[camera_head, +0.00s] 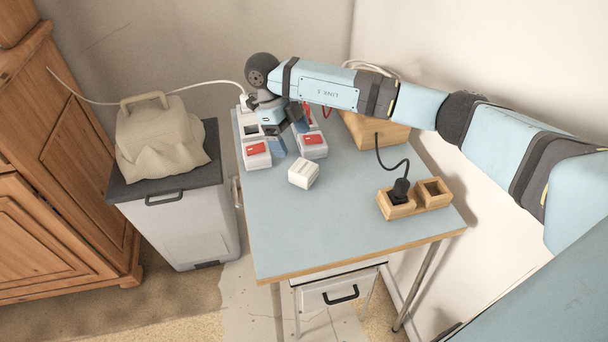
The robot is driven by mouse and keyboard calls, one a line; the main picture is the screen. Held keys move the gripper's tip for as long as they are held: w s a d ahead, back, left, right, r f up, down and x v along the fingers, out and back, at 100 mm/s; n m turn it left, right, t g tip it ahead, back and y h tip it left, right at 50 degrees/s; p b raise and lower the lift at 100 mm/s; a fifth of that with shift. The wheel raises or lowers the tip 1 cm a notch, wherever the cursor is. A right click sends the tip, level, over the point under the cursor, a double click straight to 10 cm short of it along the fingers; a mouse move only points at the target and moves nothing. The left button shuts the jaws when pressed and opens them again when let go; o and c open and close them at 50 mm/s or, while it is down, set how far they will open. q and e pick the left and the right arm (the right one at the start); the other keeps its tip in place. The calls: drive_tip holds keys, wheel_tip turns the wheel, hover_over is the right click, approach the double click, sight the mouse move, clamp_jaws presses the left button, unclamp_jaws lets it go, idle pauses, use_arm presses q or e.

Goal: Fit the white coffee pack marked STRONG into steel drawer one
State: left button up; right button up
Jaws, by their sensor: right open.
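A small white block-shaped pack (303,174) sits on the blue-grey tabletop, left of the middle; any marking on it is too small to read, so I cannot confirm STRONG. A pale steel drawer (331,298) with a black handle is under the table's front edge and looks shut; no number can be read on it. My right gripper (283,143) is open, pointing down at the back left of the table, behind and left of the white pack and apart from it. Its fingers are partly lost among the objects there. My left gripper is not in view.
White items with red patches, one at left (257,158) and one at right (313,149), stand beside my right gripper. A wooden two-hole holder (440,196) with a black plug is at right. A wooden box (365,134) stands behind. The table's front middle is clear.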

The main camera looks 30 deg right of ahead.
sight(303, 167)
drive_tip(key=x, duration=0.3)
drive_tip(key=shift+f, duration=0.1)
drive_tip(key=shift+b+x, duration=0.5)
drive_tip(key=shift+x, duration=2.15)
drive_tip(key=shift+s+a, duration=0.15)
drive_tip(key=c, duration=1.1)
use_arm(q)
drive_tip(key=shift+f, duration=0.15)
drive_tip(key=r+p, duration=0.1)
drive_tip(key=p, duration=0.3)
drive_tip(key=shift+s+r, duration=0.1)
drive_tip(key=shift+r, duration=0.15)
use_arm(e)
wheel_tip(303, 167, up, 20)
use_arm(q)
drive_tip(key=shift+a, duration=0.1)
use_arm(e)
drive_tip(key=shift+a, duration=0.1)
